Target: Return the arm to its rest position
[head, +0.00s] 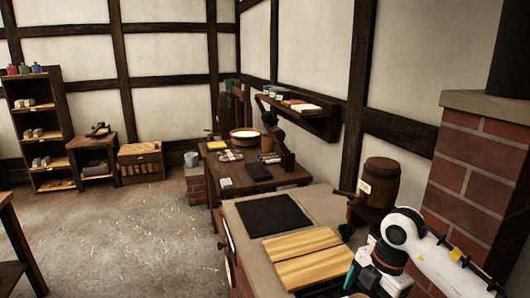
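My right arm (428,243) comes in from the lower right, white with a dark joint. It is bent over the near right end of the stone-topped counter (320,205). Its hand end, with dark and teal parts, is my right gripper (352,277), low beside the right edge of the wooden boards (303,258). The fingertips are cut off or hidden, so I cannot tell if it is open or holds anything. My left gripper and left arm are not in view.
A small barrel (380,182) and a brick pillar (470,185) stand close to my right arm. A black plate (272,214) lies on the counter. A cluttered table (285,180) and wall shelf (300,108) are beyond. The floor (130,240) at left is clear.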

